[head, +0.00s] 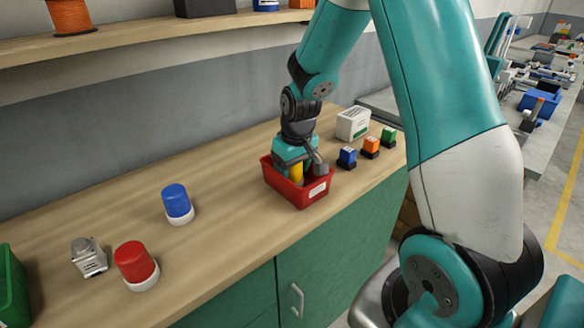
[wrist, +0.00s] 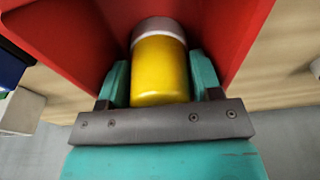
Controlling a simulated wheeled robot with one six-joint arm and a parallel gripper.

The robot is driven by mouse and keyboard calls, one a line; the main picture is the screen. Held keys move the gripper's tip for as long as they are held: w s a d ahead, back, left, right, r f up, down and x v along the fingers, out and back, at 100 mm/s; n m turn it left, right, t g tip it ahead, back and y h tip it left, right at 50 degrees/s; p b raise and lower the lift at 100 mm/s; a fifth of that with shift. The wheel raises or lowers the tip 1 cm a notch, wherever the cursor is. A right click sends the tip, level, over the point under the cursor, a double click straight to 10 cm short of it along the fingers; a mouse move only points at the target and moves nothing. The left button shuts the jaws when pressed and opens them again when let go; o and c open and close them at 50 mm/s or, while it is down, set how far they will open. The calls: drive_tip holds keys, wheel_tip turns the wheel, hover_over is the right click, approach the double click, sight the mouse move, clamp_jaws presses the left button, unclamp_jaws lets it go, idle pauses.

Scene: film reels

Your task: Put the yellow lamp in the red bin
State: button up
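The yellow lamp (wrist: 160,72) has a yellow dome and a pale base. In the wrist view it sits between the two teal fingers of my gripper (wrist: 160,80), which touch its sides, with its base pointing away from me. In the head view my gripper (head: 296,168) points down into the red bin (head: 301,196), and a bit of the yellow lamp shows inside the bin. The red bin's walls (wrist: 240,35) rise on both sides of the lamp in the wrist view. Whether the lamp's base touches the bin floor is hidden.
A blue lamp (head: 177,203), a red lamp (head: 135,265) and a grey metal part (head: 88,256) stand left of the bin. A green bin (head: 12,287) is at the far left. A white box (head: 352,124) and small coloured buttons (head: 371,147) stand to the right.

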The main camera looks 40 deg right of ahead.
drive_tip(key=shift+r, duration=0.5)
drive_tip(key=r, duration=0.3)
drive_tip(key=s+r, duration=0.1)
drive_tip(key=r, duration=0.3)
drive_tip(key=s+r, duration=0.1)
drive_tip(key=r, duration=0.3)
drive_tip(key=shift+a+r, duration=0.1)
drive_tip(key=shift+a, duration=0.3)
drive_tip(key=s+a+r+n+y, duration=0.1)
drive_tip(key=s+a+n, duration=0.1)
drive_tip(key=s+a, duration=0.4)
drive_tip(key=s+a+r+n+g+y, duration=0.1)
drive_tip(key=s+a+n, duration=0.1)
drive_tip(key=s+a, duration=0.5)
drive_tip(key=s+a+r+n+y, duration=0.1)
drive_tip(key=s+a+n+y, duration=0.1)
drive_tip(key=s+a, duration=0.5)
drive_tip(key=shift+s+a+r+n+g, duration=0.15)
drive_tip(key=shift+a+g, duration=0.05)
drive_tip(key=shift+a, duration=0.25)
drive_tip(key=shift+s+a+r+n+g, duration=0.1)
drive_tip(key=shift+a+r+n+g, duration=0.1)
drive_tip(key=shift+a, duration=0.2)
